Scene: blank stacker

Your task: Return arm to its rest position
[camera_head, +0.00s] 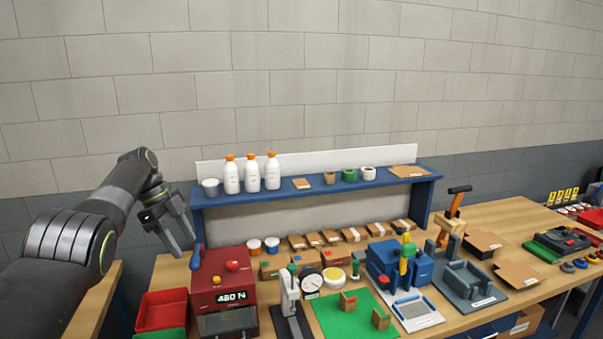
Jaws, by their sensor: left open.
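My left arm comes in from the left edge. My left gripper (180,236) is open and empty, with its fingers pointing down above the far left part of the workbench. It hangs left of the blue shelf and behind the red machine (222,290) whose display reads 480 N. Its fingertips appear close to the bench top, but I cannot tell whether they touch anything. My right gripper is not in view.
A blue shelf (310,191) holds white bottles, cups and rolls. The wooden bench (465,315) is crowded: red bins (162,308), a green mat (352,322), a blue device (388,262) and a grey fixture (468,284). A block wall stands behind.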

